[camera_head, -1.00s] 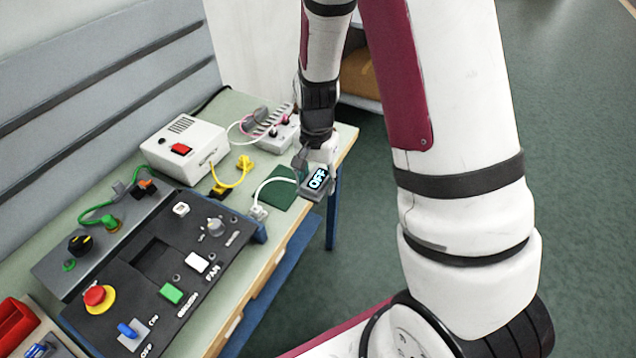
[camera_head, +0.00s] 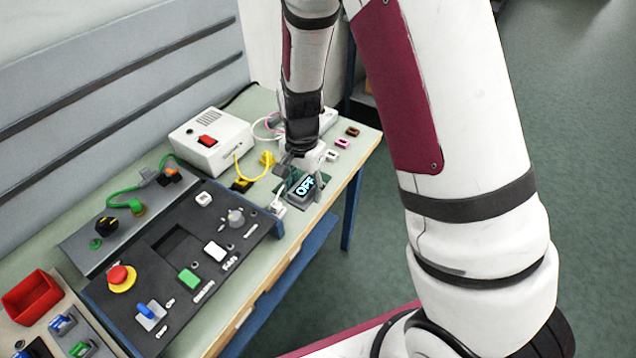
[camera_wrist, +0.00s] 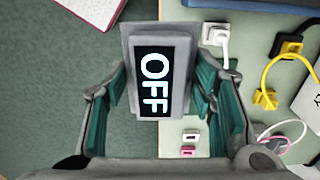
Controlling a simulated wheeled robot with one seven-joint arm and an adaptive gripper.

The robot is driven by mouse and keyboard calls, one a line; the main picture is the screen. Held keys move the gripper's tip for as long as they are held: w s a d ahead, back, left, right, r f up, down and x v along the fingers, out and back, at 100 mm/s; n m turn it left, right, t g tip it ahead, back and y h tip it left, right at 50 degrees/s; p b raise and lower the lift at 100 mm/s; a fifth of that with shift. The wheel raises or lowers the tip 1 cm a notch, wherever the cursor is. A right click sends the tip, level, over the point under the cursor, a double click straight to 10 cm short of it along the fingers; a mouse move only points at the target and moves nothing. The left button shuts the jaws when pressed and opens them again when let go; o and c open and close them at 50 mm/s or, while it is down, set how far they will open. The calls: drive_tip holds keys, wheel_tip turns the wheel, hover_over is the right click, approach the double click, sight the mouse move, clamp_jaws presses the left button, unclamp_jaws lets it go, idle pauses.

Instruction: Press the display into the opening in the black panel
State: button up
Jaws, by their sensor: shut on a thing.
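The display (camera_head: 304,187) is a small grey block with a lit black screen reading "OFF". My gripper (camera_head: 300,170) is shut on it and holds it near the table's front edge, right of the panel. In the wrist view the display (camera_wrist: 158,72) sits between the teal-padded fingers of my gripper (camera_wrist: 160,95). The black panel (camera_head: 150,280) lies on the table to the left. Its rectangular opening (camera_head: 178,246) is empty and dark, apart from the display. A white cable with a plug (camera_head: 278,207) is close beside the display.
Buttons, knobs and a red emergency stop (camera_head: 122,278) stand up from the panel. A white box with a red switch (camera_head: 210,140), yellow connector (camera_head: 267,159) and green cable (camera_head: 130,192) lie behind. A red bin (camera_head: 32,297) is at left. Floor is open at right.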

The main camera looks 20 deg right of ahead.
drive_tip(key=shift+w+a, duration=0.2)
drive_tip(key=shift+a, duration=1.95)
drive_tip(key=shift+w+a, duration=0.25)
drive_tip(key=shift+a, duration=1.85)
drive_tip(key=shift+w+a, duration=0.2)
drive_tip(key=shift+a, duration=1.95)
drive_tip(key=shift+a, duration=0.35)
drive_tip(key=w+a+b, duration=0.1)
drive_tip(key=a, duration=1.7)
drive_tip(key=shift+w, duration=0.35)
drive_tip(key=shift+w+a, duration=0.1)
drive_tip(key=shift+a, duration=0.85)
